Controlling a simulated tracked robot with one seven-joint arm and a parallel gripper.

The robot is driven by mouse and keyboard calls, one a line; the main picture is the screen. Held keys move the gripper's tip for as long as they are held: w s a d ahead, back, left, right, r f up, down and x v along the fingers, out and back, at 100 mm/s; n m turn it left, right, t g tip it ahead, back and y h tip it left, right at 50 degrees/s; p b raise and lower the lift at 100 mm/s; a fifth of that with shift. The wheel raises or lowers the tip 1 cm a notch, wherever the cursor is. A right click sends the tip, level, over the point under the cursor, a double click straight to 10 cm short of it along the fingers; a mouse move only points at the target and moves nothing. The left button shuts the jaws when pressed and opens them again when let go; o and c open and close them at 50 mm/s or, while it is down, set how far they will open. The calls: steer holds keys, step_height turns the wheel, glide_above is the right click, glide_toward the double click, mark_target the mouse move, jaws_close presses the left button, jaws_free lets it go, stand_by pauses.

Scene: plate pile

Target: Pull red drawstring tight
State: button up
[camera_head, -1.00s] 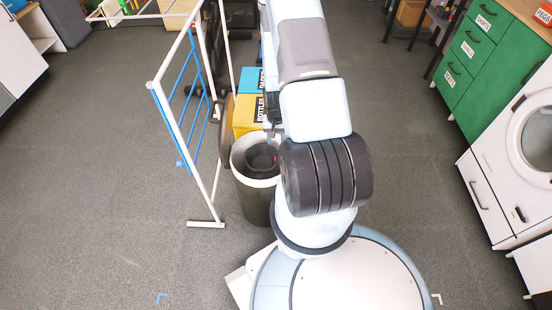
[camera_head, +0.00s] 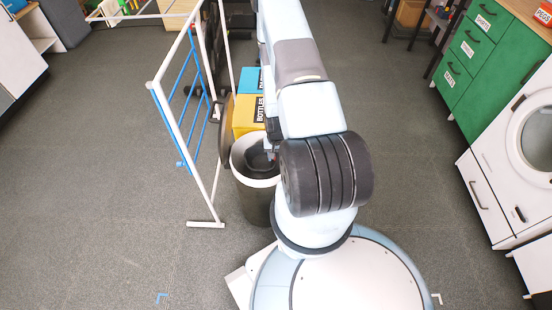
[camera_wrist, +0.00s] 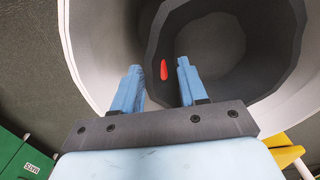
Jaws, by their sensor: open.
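The red drawstring (camera_wrist: 163,69) shows in the wrist view as a short red tab on the dark bag (camera_wrist: 160,45). The bag lines the inside of a white-rimmed bin (camera_wrist: 82,42). My gripper (camera_wrist: 157,76) is open, with its two blue fingers on either side of the red tab. I cannot tell whether the fingers touch it. In the head view the bin (camera_head: 238,160) stands beside my arm, and the dark bag (camera_head: 260,160) shows inside it. My arm hides part of the bin there, and I cannot make out the red tab.
A white and blue drying rack (camera_head: 185,122) stands left of the bin. A yellow bottles box (camera_head: 246,116) and a blue box (camera_head: 249,80) stand behind it. Green drawers (camera_head: 468,65) and a white washing machine (camera_head: 490,205) are at the right. The left floor is clear.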

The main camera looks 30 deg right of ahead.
steer(key=shift+f, duration=0.85)
steer(key=shift+c, duration=0.2)
jaws_close()
